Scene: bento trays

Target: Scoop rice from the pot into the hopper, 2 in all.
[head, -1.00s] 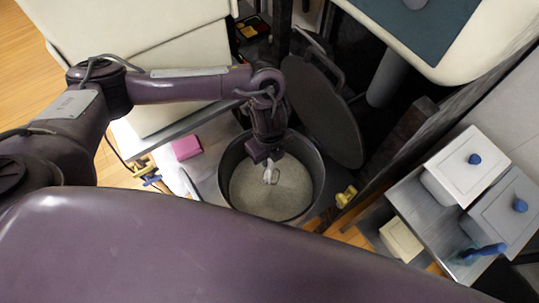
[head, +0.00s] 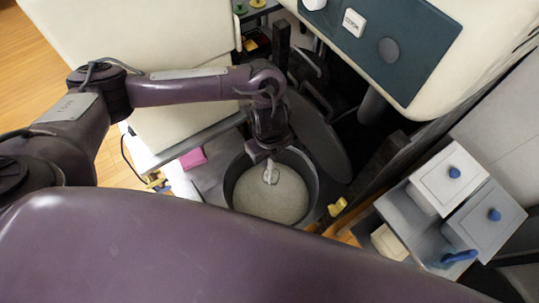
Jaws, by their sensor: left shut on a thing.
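The dark round pot (head: 309,162) stands open with pale rice (head: 268,198) in it, in the lower middle of the head view. My left gripper (head: 269,157) is over the pot, pointing down, shut on a whitish scoop (head: 271,173). The scoop is at or just above the rice; its lower part is hard to make out. I cannot tell whether rice is in it. My right gripper is not in view. I cannot identify the hopper for certain.
A dark round lid (head: 322,137) leans just beyond the pot. Two lidded boxes with blue knobs (head: 454,172) stand at right. A pink block (head: 193,158) lies left of the pot. A cream table with a dark mat (head: 410,70) is at top right.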

